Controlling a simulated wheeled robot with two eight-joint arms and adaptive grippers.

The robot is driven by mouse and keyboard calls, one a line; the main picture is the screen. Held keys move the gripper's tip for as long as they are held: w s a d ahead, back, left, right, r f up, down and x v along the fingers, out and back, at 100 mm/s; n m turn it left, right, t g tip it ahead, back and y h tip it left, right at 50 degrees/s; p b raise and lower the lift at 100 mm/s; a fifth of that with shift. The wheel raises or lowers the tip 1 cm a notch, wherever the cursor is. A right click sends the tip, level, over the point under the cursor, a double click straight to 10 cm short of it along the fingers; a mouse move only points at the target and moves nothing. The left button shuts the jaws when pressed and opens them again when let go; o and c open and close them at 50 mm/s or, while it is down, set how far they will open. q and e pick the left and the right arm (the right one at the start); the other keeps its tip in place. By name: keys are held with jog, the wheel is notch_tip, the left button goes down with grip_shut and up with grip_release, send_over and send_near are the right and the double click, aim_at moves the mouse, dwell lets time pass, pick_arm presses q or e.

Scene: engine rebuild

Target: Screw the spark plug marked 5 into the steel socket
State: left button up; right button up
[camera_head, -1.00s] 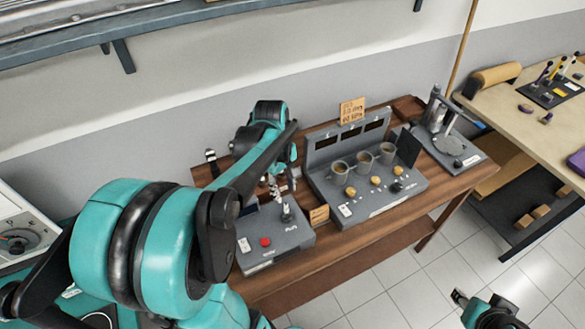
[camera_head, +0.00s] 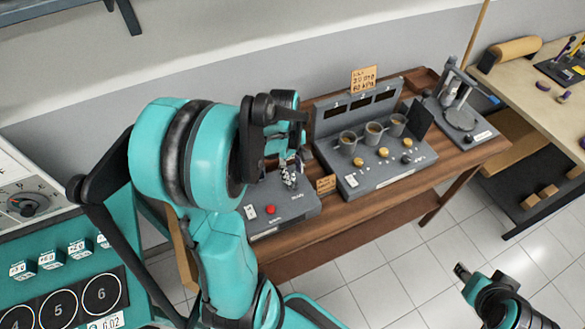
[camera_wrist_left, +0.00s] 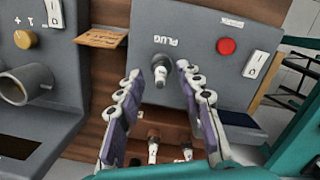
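A grey station marked PLUG (camera_wrist_left: 205,18) lies under my left wrist camera, and it also shows in the head view (camera_head: 295,212). A small plug-like part with a dark round end and a white body (camera_wrist_left: 160,64) stands at its socket; its number is not readable. My left gripper (camera_wrist_left: 163,78) is open, its fingertips on either side of this part and apart from it. In the head view the left gripper (camera_head: 291,168) is over the station, partly hidden by its arm. Other white-bodied plugs (camera_wrist_left: 153,147) are in a brown rack between the fingers' bases. My right gripper (camera_head: 462,272) is low at right, away from the bench.
The station has a red button (camera_wrist_left: 227,46) and a white switch (camera_wrist_left: 256,64). A grey panel with cups and yellow knobs (camera_head: 378,180) stands to its right, with a wooden card (camera_head: 326,184) between. A press-like stand (camera_head: 462,115) is farther right.

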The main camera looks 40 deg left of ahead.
pick_arm(q)
grip_shut()
jog(key=m, duration=0.3)
jog(key=shift+m+b, duration=0.35)
jog(key=shift+m, duration=0.05)
jog(key=m+g, duration=0.1)
jog(key=m, duration=0.4)
jog(key=shift+m+y+b, duration=0.3)
jog(key=m, duration=0.4)
jog(key=m+y, duration=0.1)
jog(key=m, duration=0.4)
jog(key=shift+m+b, duration=0.35)
jog(key=shift+m, duration=0.05)
grip_release()
